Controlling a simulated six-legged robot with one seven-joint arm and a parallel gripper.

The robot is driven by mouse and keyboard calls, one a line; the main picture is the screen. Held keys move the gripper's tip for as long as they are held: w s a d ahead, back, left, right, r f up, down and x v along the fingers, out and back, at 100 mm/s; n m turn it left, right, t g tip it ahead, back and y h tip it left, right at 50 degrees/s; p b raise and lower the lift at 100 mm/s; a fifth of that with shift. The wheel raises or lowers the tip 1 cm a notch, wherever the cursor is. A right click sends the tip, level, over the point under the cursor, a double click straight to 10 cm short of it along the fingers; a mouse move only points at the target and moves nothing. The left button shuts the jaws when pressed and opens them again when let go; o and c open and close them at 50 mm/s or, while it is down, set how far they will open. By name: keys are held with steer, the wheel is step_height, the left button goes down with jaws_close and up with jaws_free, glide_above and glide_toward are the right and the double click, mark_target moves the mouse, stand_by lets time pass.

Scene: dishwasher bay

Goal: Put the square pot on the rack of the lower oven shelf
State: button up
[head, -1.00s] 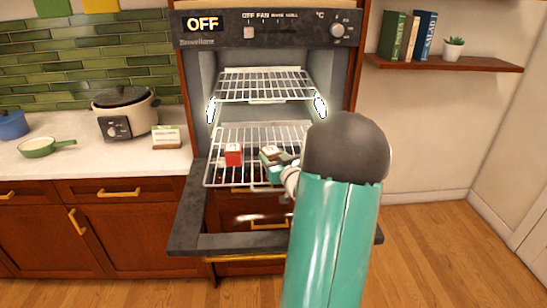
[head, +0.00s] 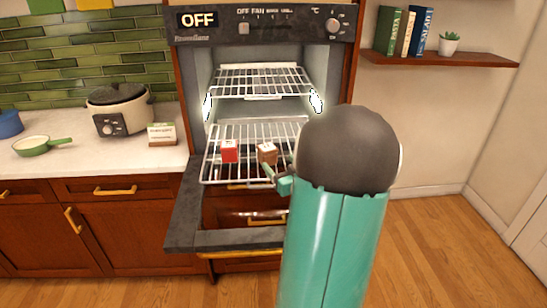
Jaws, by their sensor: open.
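The lower oven rack (head: 212,172) is pulled partly out over the lowered oven door. I cannot tell for certain which is the square pot; the brown one is nearest my gripper. My gripper (head: 274,174) is open, just in front and to the right of the brown thing, at the rack's front edge. It is small in the picture and partly hidden by my arm.
The upper rack (head: 258,81) above is empty. The open door (head: 235,240) juts out below. A counter at left holds a cooker (head: 118,112), a green pan (head: 40,146) and a small card (head: 161,134). A wall shelf (head: 440,58) with books is at right.

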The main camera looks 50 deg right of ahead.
steer(key=v, duration=0.4)
steer(key=w+a+r+n+g+y, duration=0.1)
steer(key=w+a+r+g, duration=0.3)
steer(key=a, duration=0.6)
steer(key=w+a+r+n+g, duration=0.1)
steer(key=w+a+r+g, duration=0.1)
steer(key=w+a, duration=0.5)
steer(key=s+a+n+g+y, duration=0.1)
steer(key=s+a, duration=0.3)
steer(key=a, duration=0.5)
steer(key=s+a+n+g+y, duration=0.1)
steer(key=s+a+g+y, duration=0.1)
steer(key=s+a, duration=0.3)
steer(key=s+a+n+g+y, duration=0.1)
steer(key=s+a+y, duration=0.2)
steer(key=a, duration=0.9)
steer(key=shift+s+a+f+g+y, duration=0.15)
steer(key=shift+s+a+g+y, duration=0.2)
steer(key=shift+s, duration=0.85)
steer(key=shift+d, duration=0.1)
steer(key=c, duration=0.7)
steer(key=shift+d, duration=0.1)
steer(key=shift+c, duration=0.4)
